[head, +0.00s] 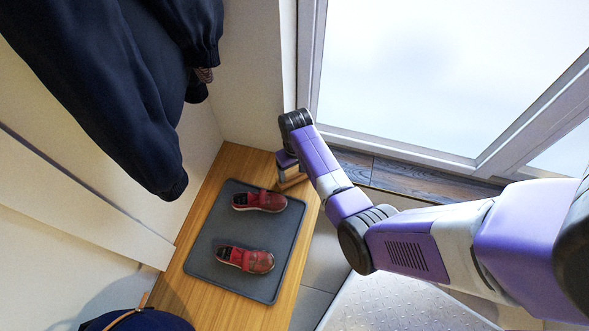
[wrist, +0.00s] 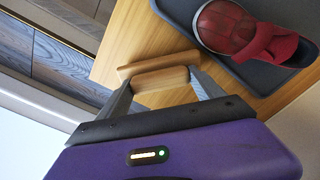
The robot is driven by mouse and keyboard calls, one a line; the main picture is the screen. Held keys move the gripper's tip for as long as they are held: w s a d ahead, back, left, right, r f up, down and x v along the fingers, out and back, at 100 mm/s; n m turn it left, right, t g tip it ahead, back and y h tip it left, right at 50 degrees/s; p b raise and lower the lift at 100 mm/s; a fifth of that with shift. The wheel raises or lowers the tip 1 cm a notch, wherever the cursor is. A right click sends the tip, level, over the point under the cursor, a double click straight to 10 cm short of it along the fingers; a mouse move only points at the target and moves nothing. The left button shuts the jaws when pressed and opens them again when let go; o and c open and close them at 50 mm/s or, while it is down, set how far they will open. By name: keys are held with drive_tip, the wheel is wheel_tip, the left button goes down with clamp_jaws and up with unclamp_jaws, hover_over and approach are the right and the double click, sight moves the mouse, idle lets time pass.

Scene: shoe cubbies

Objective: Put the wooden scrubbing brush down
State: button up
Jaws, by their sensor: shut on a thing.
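The wooden scrubbing brush (wrist: 160,78) is a light-brown wooden piece between the two grey fingers of my gripper (wrist: 163,88) in the wrist view. The gripper is shut on it. In the head view my gripper (head: 289,168) is over the far right corner of the wooden bench, beside the dark tray, and the brush (head: 291,178) shows partly below it. The brush is at or close above the bench surface; I cannot tell whether it touches.
A dark grey tray (head: 218,262) on the wooden bench (head: 192,291) holds two red shoes (head: 259,201) (head: 245,260). A dark jacket (head: 110,80) hangs at the upper left. A dark blue item (head: 140,321) is at the bottom left. A glazed door (head: 430,70) stands behind my arm.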

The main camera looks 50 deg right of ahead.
drive_tip(key=o, duration=1.9)
drive_tip(key=shift+f, duration=0.1)
wheel_tip(320, 180, up, 12)
drive_tip(key=p, duration=0.3)
drive_tip(key=n+t+h, duration=0.2)
drive_tip(key=t, duration=0.1)
approach(295, 171)
drive_tip(key=s+f, duration=0.2)
drive_tip(key=s, duration=0.2)
drive_tip(key=s+a+r+n+t, duration=0.2)
drive_tip(key=s+a+r+t, duration=0.2)
drive_tip(key=s+a, duration=0.3)
drive_tip(key=s+a+r+t, duration=0.2)
drive_tip(key=s+a+r, duration=0.1)
drive_tip(key=r, duration=0.6)
drive_tip(key=s+a+r+t+y+p, duration=0.1)
drive_tip(key=s+a+r+t, duration=0.2)
drive_tip(key=r, duration=0.6)
drive_tip(key=s+a+r+n+t+y+p, duration=0.1)
drive_tip(key=s+a+r+t, duration=0.1)
drive_tip(key=s+a+r, duration=0.3)
drive_tip(key=shift+a+r, duration=0.35)
drive_tip(key=shift+r, duration=1.55)
